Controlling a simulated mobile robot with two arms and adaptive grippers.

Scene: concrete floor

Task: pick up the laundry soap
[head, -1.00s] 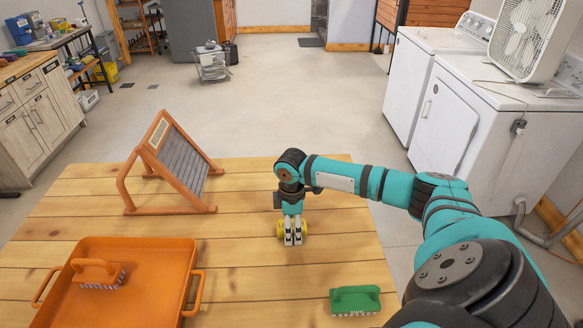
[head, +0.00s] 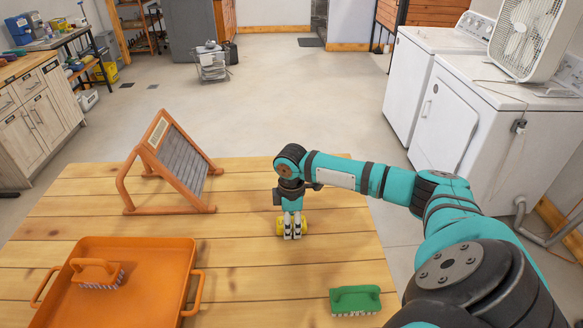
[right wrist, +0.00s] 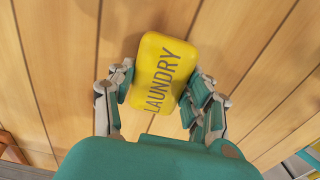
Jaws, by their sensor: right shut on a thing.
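The laundry soap (right wrist: 160,72) is a yellow bar with "LAUNDRY" on its top, between the fingers of my right gripper (right wrist: 161,100) in the right wrist view. In the head view only yellow bits of the soap (head: 280,227) show on both sides of my right gripper (head: 292,233). The gripper points down and is shut on the soap, at the wooden table (head: 245,265). I cannot tell whether the soap touches the boards. My left gripper is not in view.
An orange tray (head: 150,290) with an orange brush (head: 95,272) stands at the front left. An orange-framed washboard (head: 180,160) stands at the back left. A green brush (head: 355,299) lies at the front right. The boards between tray and green brush are clear.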

